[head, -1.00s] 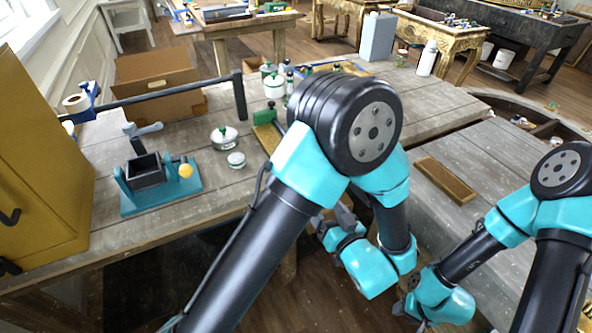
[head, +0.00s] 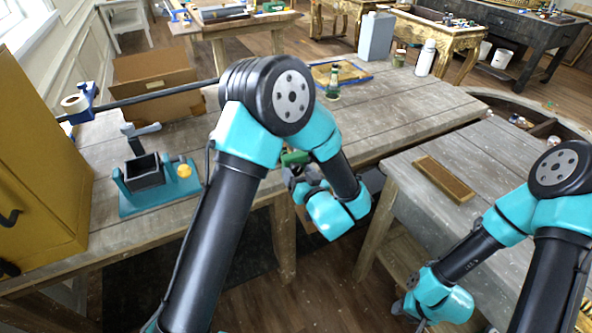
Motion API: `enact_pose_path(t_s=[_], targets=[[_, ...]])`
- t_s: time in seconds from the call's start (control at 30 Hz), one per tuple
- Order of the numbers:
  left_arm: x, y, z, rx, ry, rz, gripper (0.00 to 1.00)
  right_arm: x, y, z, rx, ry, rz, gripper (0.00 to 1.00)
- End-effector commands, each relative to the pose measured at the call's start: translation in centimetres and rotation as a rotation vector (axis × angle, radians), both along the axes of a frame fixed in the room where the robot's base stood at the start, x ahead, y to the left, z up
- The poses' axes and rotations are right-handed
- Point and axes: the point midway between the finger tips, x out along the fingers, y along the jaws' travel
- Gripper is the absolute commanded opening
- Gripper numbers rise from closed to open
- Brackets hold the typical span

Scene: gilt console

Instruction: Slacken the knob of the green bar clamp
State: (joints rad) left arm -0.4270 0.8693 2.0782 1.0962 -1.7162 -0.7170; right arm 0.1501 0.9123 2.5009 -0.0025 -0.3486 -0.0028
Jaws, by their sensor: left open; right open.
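A small green part (head: 295,157), probably of the green bar clamp, shows at the front edge of the wooden bench, just below my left arm's elbow. The rest of the clamp and its knob are hidden behind that arm. My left gripper (head: 291,178) is at this edge, close below the green part. It is open, and its fingers are partly covered; I cannot tell whether they touch the clamp. My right gripper (head: 403,306) is open and low at the right, away from the clamp, in front of the right-hand bench.
A teal vise-like fixture (head: 157,183) with a yellow ball stands on the left of the bench beside a yellow cabinet (head: 38,170). A long dark bar (head: 155,97) crosses in front of a cardboard box (head: 155,75).

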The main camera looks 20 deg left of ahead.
Motion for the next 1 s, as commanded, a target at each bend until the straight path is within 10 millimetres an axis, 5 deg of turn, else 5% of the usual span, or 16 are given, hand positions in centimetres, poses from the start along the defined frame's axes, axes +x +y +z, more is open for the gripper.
enact_pose_path(t_s=[0.47,1.0], targets=[[1.27,1.16,-0.01,0.001,0.001,0.0,0.69,0.0,0.0,0.0,0.0,0.0,0.0,0.43],[1.25,1.14,-0.02,0.001,0.001,0.0,0.19,0.0,0.0,0.0,0.0,0.0,0.0,0.43]])
